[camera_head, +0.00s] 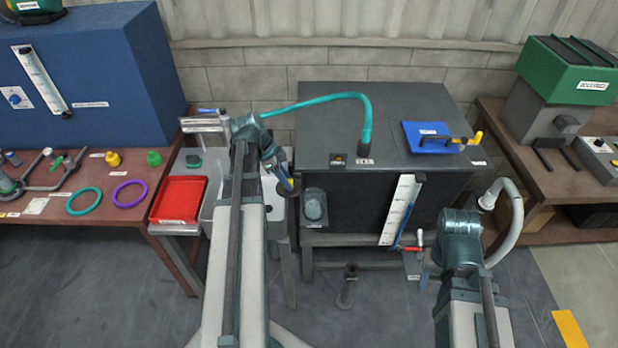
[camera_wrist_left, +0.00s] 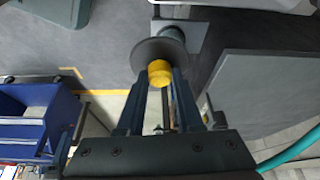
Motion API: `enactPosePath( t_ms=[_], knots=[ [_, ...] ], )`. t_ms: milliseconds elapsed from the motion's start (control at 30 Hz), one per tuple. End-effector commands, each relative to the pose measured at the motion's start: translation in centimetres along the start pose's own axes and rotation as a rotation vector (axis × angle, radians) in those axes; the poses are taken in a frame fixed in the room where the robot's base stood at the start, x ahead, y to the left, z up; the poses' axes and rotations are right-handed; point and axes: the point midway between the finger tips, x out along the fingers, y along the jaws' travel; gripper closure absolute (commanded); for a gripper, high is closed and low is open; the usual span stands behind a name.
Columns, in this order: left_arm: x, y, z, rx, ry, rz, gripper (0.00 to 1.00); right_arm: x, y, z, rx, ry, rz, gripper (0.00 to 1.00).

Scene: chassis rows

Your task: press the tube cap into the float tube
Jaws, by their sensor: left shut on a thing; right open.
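My left gripper (camera_head: 284,180) hangs at the front left of the dark tank. In the left wrist view, my left gripper (camera_wrist_left: 160,82) is shut on the yellow knob (camera_wrist_left: 160,73) of what looks like the tube cap. A dark round disc (camera_wrist_left: 148,55) lies directly beyond the knob and appears part of the cap. A grey cylindrical holder (camera_head: 314,205) at the tank's left front corner may be the float tube; its opening is unclear. The cap appears apart from it, to its upper left. My right gripper (camera_head: 424,272) is open, low beside the tank's front right, and partly hidden.
The dark tank (camera_head: 330,113) has a teal hose (camera_head: 325,98), a blue plate (camera_head: 425,137) and a white scale (camera_head: 400,205). A red tray (camera_head: 178,200) stands at left. Green and yellow caps (camera_head: 113,159) lie on the left bench. A stand (camera_head: 347,289) is on the floor.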

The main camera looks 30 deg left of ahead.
Motion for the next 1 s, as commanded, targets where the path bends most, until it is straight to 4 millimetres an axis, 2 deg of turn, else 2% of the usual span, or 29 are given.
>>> enactPosePath(
  t_ms=[33, 100, 200, 333, 667, 1000],
  knots=[
    [0.6, -1.1, -1.8, 0.027, 0.001, 0.01, 1.0, -0.1, 0.0, 0.0, 0.0, 0.0, 0.0, 0.5],
    [1.4, -1.9, -3.7, 0.055, 0.0, 0.022, 1.0, -0.1, 0.0, 0.0, 0.0, 0.0, 0.0, 0.5],
    [2.3, -2.5, -6.0, 0.085, 0.0, 0.035, 1.0, -0.2, 0.0, 0.0, 0.0, 0.0, 0.0, 0.5],
    [2.9, -2.7, -7.5, 0.106, 0.0, 0.044, 1.0, -0.2, 0.0, 0.0, 0.0, 0.0, 0.0, 0.5],
    [3.7, -2.6, -7.4, 0.109, 0.0, 0.045, 1.0, 0.6, -0.1, 0.0, 0.0, 0.0, 0.0, 0.5],
    [6.7, -2.6, -6.2, 0.108, 0.0, 0.045, 1.0, 3.8, -0.4, -0.2, 0.001, 0.0, 0.0, 0.5]
  ],
)
